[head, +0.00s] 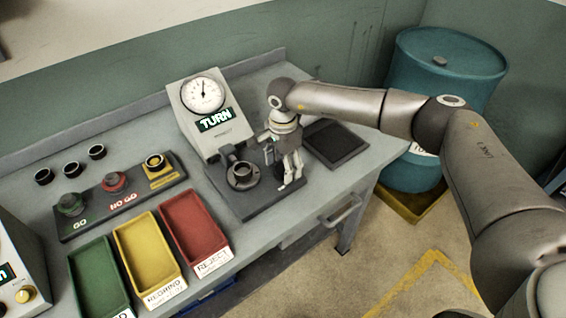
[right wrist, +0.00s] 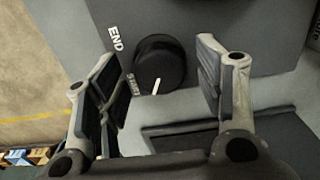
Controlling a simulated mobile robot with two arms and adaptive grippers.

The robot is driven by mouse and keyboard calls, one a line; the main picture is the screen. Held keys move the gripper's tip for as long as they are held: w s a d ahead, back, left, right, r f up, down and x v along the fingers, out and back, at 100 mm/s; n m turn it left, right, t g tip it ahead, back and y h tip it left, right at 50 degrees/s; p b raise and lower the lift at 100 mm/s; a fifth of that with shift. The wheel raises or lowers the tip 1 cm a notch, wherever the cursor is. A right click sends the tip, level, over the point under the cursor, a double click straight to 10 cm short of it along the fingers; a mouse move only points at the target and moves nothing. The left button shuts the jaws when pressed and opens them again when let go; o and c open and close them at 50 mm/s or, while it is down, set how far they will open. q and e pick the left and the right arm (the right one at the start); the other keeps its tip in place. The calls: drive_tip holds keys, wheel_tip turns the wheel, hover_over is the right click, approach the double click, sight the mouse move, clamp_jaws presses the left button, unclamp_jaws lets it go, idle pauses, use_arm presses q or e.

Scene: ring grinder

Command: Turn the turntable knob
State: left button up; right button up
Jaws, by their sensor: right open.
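The turntable knob (right wrist: 160,64) is black and round, on a dark grey base in the right wrist view. Its white pointer mark is by the word START, with END printed further up on the left. My right gripper (head: 287,184) is open and empty, pointing down over the front right of the gauge machine's base (head: 262,204). In the right wrist view its two fingers stand apart, on either side of the knob, and I cannot tell if they touch it. The gripper hides the knob in the head view. My left gripper is not in view.
The gauge machine (head: 203,122) with a dial and a TURN sign stands behind, with a dark ring holder (head: 242,175) left of my gripper. A dark mat (head: 337,144) lies right. Green, yellow (head: 148,255) and red (head: 193,229) trays are at left.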

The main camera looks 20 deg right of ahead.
drive_tip(key=c, duration=0.3)
drive_tip(key=shift+c, duration=1.4)
drive_tip(key=c, duration=0.4)
drive_tip(key=shift+m, duration=0.3)
drive_tip(key=shift+c, duration=0.2)
drive_tip(key=shift+f+m+b, duration=0.1)
drive_tip(key=shift+m+b, duration=0.4)
drive_tip(key=shift+b, duration=0.2)
drive_tip(key=m+b, duration=0.2)
drive_tip(key=m, duration=0.2)
drive_tip(key=shift+b, duration=0.35)
drive_tip(key=m+b, duration=0.2)
drive_tip(key=m, duration=0.3)
drive_tip(key=m+b, duration=0.1)
drive_tip(key=m, duration=0.2)
drive_tip(key=shift+b, duration=0.4)
drive_tip(key=m+b, duration=0.1)
drive_tip(key=m, duration=0.3)
drive_tip(key=m+b, duration=0.1)
drive_tip(key=m, duration=0.2)
drive_tip(key=shift+m, duration=0.3)
use_arm(q)
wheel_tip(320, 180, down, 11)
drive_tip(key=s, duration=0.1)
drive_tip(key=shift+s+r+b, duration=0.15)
drive_tip(key=shift+b, duration=0.2)
use_arm(e)
drive_tip(key=shift+m, duration=1.8)
